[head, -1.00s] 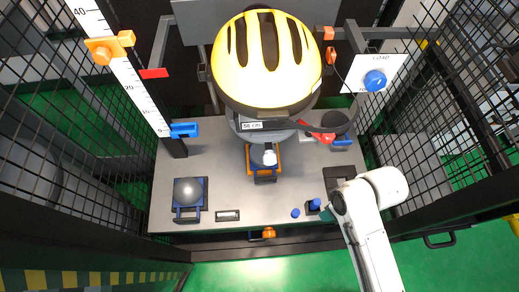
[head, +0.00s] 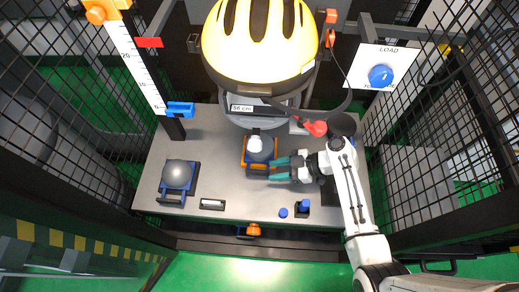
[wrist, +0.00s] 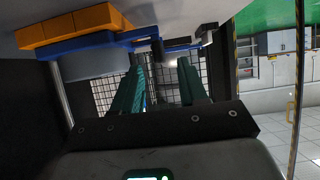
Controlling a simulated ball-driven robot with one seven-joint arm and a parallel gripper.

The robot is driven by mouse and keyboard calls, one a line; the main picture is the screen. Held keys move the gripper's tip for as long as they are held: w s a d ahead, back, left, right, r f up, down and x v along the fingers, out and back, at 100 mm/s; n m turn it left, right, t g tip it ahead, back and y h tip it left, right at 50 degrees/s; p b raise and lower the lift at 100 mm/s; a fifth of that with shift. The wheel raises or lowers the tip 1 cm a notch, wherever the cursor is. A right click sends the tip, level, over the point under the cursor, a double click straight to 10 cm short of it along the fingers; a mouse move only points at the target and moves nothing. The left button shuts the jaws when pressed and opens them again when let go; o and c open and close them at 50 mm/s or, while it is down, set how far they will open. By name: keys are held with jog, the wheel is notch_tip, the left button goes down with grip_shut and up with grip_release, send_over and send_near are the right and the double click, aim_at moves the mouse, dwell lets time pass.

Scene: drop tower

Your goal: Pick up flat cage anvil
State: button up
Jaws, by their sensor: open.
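An orange-framed cage (head: 246,160) with a grey round top stands at the middle of the table, under the helmet; I take it for the flat cage anvil, though its top is partly hidden by a white knob-like piece (head: 255,144). My gripper (head: 274,168) is open and empty at its right side, with teal fingers pointing left, their tips close to the frame. I cannot tell whether they touch it. In the wrist view, orange blocks over a blue bar (wrist: 75,44) lie at upper left, beside and not between my fingers (wrist: 160,75).
A yellow helmet (head: 258,45) hangs above. A grey dome anvil (head: 178,174) in a blue frame stands on the left. Blue pegs (head: 303,207) stand at front right. A load dial (head: 381,76), black mesh walls and a scale post (head: 137,75) border the table (head: 225,137).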

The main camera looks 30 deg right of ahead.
aim_at(264, 171)
jog(key=x, duration=0.7)
jog(key=shift+w+a, duration=0.1)
jog(key=shift+w, duration=0.05)
grip_shut()
dwell(0.6)
dwell(0.6)
jog(key=shift+w+r, duration=0.1)
